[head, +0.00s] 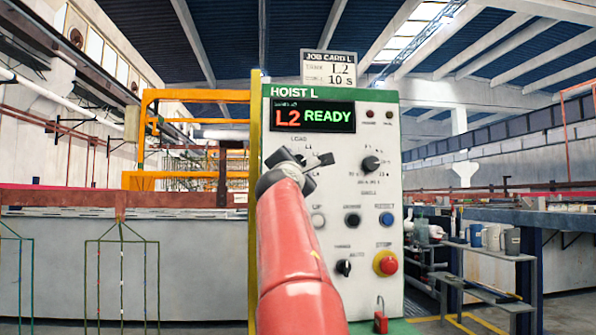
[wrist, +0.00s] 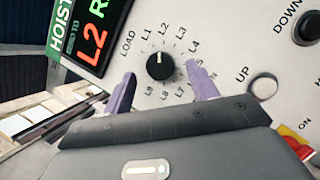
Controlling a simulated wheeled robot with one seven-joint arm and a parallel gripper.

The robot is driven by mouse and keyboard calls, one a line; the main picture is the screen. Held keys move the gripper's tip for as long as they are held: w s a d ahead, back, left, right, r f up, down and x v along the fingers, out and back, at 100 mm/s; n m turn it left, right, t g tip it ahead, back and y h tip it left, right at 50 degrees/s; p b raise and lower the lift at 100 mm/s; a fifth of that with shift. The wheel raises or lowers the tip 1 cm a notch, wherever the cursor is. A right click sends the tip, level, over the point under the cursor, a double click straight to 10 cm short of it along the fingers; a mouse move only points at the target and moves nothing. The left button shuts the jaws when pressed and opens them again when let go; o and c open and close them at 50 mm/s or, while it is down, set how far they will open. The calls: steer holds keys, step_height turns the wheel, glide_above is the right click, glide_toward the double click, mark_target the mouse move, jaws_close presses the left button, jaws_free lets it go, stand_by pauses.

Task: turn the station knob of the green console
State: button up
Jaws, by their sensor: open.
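The green-topped console (head: 385,200), headed HOIST L, stands in front of me. Its display (head: 312,117) reads L2 READY. The station knob (wrist: 160,67) is a black dial in the wrist view, ringed by labels LOAD, L1, L2 and onward. Its white mark points at about L2. In the head view my gripper and arm hide this knob. My gripper (head: 314,160) is open in front of the console's upper left. In the wrist view its two purple fingers (wrist: 160,88) stand either side of the knob's lower part, with visible gaps. I cannot tell the remaining depth.
A job card (head: 328,68) on top shows L2 and 10 s. A second dial (head: 370,164), a blue button (head: 386,219), a selector (head: 344,267) and a red stop button (head: 386,263) are right of my arm. A grey tank (head: 60,270) stands left.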

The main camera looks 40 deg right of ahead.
steer(key=shift+b+v, duration=1.15)
steer(key=shift+v, duration=1.55)
